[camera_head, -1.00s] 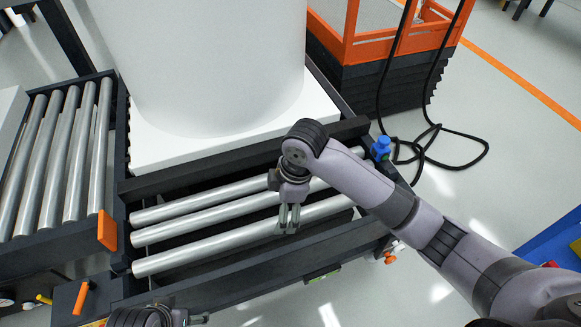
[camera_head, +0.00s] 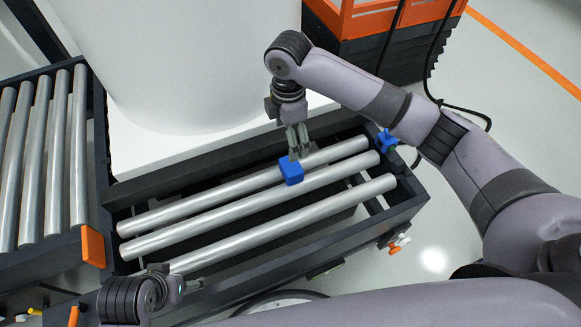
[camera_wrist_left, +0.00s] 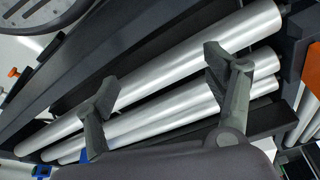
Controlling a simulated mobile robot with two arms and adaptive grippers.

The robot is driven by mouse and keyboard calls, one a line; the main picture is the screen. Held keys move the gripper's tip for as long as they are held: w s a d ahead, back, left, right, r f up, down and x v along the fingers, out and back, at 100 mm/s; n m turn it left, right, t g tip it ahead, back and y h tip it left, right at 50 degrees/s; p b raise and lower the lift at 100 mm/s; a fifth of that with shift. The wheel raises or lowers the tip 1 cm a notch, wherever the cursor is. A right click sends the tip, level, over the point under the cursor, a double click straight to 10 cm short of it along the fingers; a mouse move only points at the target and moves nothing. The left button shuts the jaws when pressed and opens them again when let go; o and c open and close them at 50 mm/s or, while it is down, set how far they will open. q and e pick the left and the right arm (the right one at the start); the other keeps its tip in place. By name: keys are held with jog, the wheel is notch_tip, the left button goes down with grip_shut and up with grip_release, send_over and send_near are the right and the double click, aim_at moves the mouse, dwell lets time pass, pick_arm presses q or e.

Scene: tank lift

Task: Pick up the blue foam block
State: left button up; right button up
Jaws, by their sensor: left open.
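The blue foam block (camera_head: 290,172) is a small cube on the back roller of the conveyor in the head view. My right gripper (camera_head: 299,152) points down at it, with its fingertips at the block's top back edge. I cannot tell whether its fingers are around the block or just behind it. My left gripper (camera_head: 193,286) is low at the left, by the conveyor's near edge, away from the block. In the left wrist view its fingers (camera_wrist_left: 160,67) are spread wide with nothing between them, over the rollers.
A large white tank (camera_head: 185,60) stands on a white base behind the rollers (camera_head: 250,208). A second roller conveyor (camera_head: 45,160) is at the left. A blue fitting (camera_head: 386,140) sits at the frame's right corner. An orange-railed lift (camera_head: 375,22) and black cable (camera_head: 432,80) are behind.

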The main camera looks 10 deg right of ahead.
aim_at(290, 165)
notch_tip(290, 165, down, 4)
jog(key=shift+r+b, duration=0.1)
jog(key=shift+b, duration=0.4)
notch_tip(290, 165, down, 6)
jog(key=shift+r+b, duration=0.15)
jog(key=shift+b, duration=0.65)
jog(key=shift+f, duration=0.25)
notch_tip(290, 165, down, 5)
jog(key=shift+d+r+b, duration=0.15)
jog(key=shift+b, duration=0.95)
pick_arm(q)
jog(key=w+d+r+t+h, duration=0.1)
jog(key=w+r+t, duration=0.2)
jog(key=w, duration=0.2)
jog(key=w+d+r+t, duration=0.2)
jog(key=w+t, duration=0.2)
jog(key=w, duration=0.1)
jog(key=shift+w+d+r+h, duration=0.3)
jog(key=shift+w+r+h, duration=0.05)
jog(key=shift+r+h, duration=0.05)
pick_arm(e)
jog(key=shift+c, duration=0.4)
jog(key=c, duration=0.9)
